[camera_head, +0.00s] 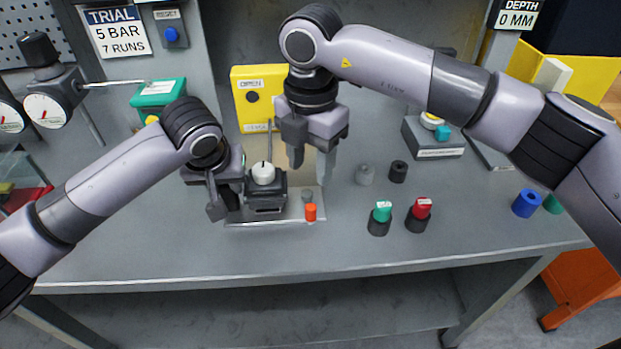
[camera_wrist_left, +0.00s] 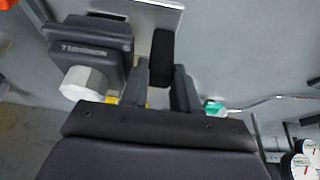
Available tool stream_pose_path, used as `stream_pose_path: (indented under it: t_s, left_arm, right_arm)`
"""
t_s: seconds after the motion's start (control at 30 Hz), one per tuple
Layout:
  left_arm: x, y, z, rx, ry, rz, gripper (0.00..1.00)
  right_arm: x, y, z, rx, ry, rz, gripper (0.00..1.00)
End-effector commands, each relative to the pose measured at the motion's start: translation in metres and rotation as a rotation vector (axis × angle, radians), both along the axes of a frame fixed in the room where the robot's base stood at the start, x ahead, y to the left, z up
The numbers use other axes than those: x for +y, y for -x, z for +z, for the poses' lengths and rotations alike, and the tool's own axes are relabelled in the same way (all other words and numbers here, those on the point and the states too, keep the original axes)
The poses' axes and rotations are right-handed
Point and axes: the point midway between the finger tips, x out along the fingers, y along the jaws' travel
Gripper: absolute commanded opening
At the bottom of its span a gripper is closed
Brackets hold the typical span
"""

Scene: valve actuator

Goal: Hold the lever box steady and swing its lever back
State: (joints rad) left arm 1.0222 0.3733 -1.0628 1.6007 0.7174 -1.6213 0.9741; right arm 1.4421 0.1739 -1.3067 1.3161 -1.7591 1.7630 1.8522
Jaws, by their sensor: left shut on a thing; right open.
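The lever box (camera_head: 265,198) is a dark box with a white knob on a thin grey plate. A thin upright lever (camera_head: 269,140) shows behind the knob. The box also shows at the upper left of the left wrist view (camera_wrist_left: 92,40). My left gripper (camera_head: 226,200) is at the box's left side, shut on a dark upright block (camera_wrist_left: 162,58) beside it. Whether that block is joined to the box is hidden. My right gripper (camera_head: 311,166) points down, open and empty, right of the lever and apart from it.
A yellow panel (camera_head: 258,98) stands behind the box. Green-topped (camera_head: 381,212) and red-topped (camera_head: 421,209) pieces stand further right. The bench front is clear.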

Motion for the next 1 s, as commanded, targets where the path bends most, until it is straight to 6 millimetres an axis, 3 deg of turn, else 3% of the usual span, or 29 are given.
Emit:
stream_pose_path:
  t_s: [0.47,0.5,0.57,0.6,1.0]
  left_arm:
    - [0.0,0.003,-0.006,0.015,-0.005,0.0,0.0]
    - [0.0,0.003,-0.006,0.014,-0.005,0.0,0.36]
    - [0.0,0.003,-0.006,0.013,-0.004,0.0,0.56]
    - [0.0,0.002,-0.005,0.011,-0.004,0.001,0.59]
    - [0.0,0.004,0.006,0.003,0.0,-0.001,0.59]
  right_arm:
    - [0.0,0.0,0.008,0.001,-0.001,0.0,0.48]
    - [0.0,0.0,0.008,0.001,-0.001,0.0,0.48]
    - [0.0,0.0,0.008,0.001,-0.001,0.0,0.48]
    - [0.0,0.0,0.008,0.001,-0.001,0.0,0.48]
    - [0.0,0.0,0.008,0.001,-0.001,0.0,0.48]
